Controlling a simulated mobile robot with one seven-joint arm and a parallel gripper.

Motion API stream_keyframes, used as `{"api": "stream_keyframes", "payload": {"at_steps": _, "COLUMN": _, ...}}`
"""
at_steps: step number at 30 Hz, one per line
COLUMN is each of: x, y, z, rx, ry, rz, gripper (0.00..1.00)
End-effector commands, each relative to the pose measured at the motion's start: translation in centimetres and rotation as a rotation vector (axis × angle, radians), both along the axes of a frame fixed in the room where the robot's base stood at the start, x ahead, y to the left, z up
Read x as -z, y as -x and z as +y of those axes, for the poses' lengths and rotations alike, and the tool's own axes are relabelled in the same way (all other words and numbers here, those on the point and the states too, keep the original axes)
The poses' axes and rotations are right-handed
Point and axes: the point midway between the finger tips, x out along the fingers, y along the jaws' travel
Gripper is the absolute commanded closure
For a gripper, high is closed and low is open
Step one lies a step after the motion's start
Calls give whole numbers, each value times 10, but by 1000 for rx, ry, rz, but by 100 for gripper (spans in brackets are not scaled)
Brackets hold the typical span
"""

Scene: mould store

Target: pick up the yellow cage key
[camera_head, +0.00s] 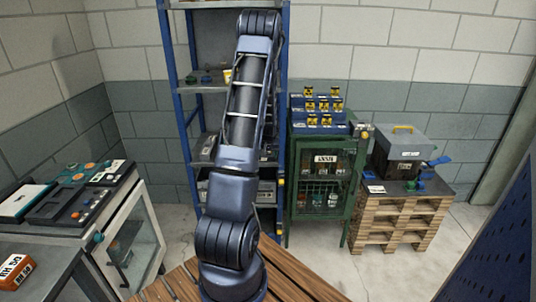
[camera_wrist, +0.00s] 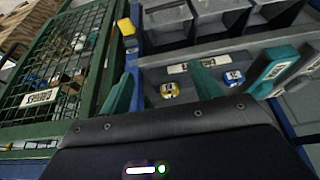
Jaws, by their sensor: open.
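In the wrist view a small yellow piece with a pale label (camera_wrist: 169,90), which looks like the yellow cage key, lies on a grey shelf surface. Its exact shape is too small to tell. My gripper (camera_wrist: 163,72) is open, its two teal fingers apart, one on each side of the yellow piece in the picture. Nothing is held between them. How far the piece is from the fingers I cannot tell. In the head view my arm hides the gripper and that part of the shelf.
A similar blue piece (camera_wrist: 235,78) lies right of the yellow one. A teal-handled item (camera_wrist: 275,70) is further right, with dark bins (camera_wrist: 219,16) behind. The green mesh cage (camera_head: 325,185) stands right of the blue shelf rack (camera_head: 174,95). A yellow block (camera_wrist: 126,26) sits beside the cage.

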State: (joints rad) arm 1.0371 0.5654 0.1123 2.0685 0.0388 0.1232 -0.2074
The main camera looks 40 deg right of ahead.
Motion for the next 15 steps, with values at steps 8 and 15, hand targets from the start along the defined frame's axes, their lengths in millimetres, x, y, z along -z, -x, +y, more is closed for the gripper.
{"api": "stream_keyframes", "payload": {"at_steps": 8, "x": 2, "y": -25, "z": -26, "rx": 0, "ry": 1, "rz": -1, "gripper": 36}}
{"api": "stream_keyframes", "payload": {"at_steps": 15, "x": 1, "y": -55, "z": -56, "rx": 0, "ry": 1, "rz": -1, "gripper": 36}}
